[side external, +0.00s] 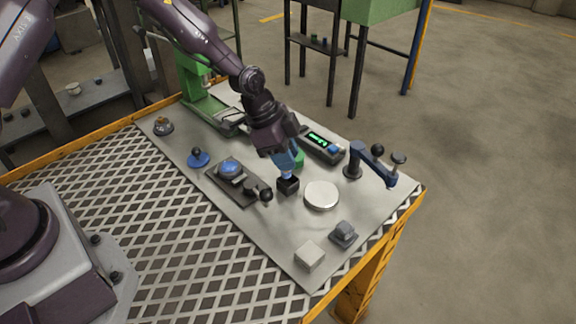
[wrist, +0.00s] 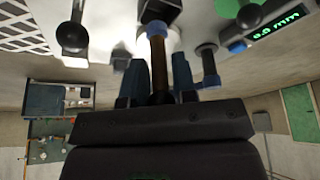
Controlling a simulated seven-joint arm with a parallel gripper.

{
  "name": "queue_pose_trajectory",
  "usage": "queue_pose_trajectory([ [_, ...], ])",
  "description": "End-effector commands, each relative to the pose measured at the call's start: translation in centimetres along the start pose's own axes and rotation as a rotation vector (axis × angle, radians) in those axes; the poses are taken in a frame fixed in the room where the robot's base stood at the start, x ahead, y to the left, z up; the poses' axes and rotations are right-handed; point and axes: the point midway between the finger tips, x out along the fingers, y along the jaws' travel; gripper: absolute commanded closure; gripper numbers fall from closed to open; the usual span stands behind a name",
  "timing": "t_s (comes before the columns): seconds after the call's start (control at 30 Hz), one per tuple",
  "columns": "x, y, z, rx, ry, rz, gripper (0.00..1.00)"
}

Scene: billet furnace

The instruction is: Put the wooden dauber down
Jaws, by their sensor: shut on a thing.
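The wooden dauber shows in the wrist view as a brown stick (wrist: 158,62) between the blue fingers of my gripper (wrist: 158,80). My gripper is shut on it. The stick's far end meets a small dark square pot (wrist: 160,10); I cannot tell whether it is inside or just above it. In the side view my gripper (side external: 288,166) points down, right over the dark pot (side external: 288,187), which stands on the grey plate (side external: 260,225). The dauber itself is mostly hidden by the fingers there.
A pale round disc (side external: 321,195) lies right of the pot. A black tray with a blue-topped part (side external: 230,170) and a black-knobbed handle (side external: 265,195) is left. A display unit (side external: 322,146) and blue lever arm (side external: 372,162) stand behind. Two small blocks (side external: 343,233) (side external: 309,256) are in front.

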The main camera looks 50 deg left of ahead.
Motion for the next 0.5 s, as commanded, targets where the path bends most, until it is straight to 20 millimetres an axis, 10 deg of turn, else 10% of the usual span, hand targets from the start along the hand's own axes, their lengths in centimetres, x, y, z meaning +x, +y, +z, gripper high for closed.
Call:
queue_pose_trajectory([
  [0.5,3.5,-0.4,1.1,0.002,0.0,-0.001,0.98],
])
